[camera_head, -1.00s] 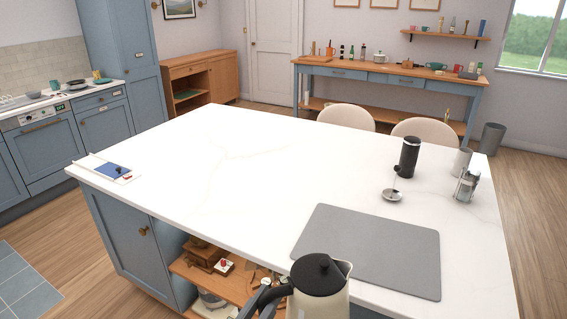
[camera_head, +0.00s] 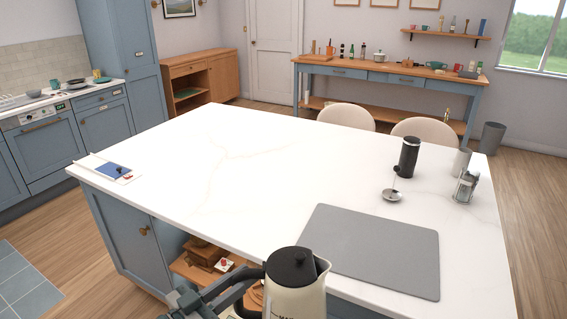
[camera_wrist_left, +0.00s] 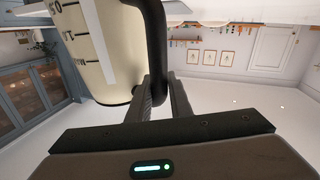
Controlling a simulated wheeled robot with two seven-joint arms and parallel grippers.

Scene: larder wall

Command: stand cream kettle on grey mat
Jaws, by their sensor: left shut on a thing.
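The cream kettle (camera_head: 297,298) with a black lid and black handle is at the bottom of the head view, upright, in front of the island's near edge. My left gripper (camera_head: 250,288) is shut on its black handle. In the left wrist view the fingers (camera_wrist_left: 160,98) close on the handle, and the cream body (camera_wrist_left: 97,50) with dark lettering fills the upper left. The grey mat (camera_head: 385,250) lies flat and bare on the white worktop, just beyond and right of the kettle. The kettle's base is cut off in the head view. My right gripper is not in view.
On the white island top (camera_head: 230,160), a black cylinder (camera_head: 408,157), a small metal dish (camera_head: 392,195), a grey cup (camera_head: 461,160) and a glass jar (camera_head: 466,186) stand beyond the mat. An open shelf (camera_head: 190,268) lies under the near edge.

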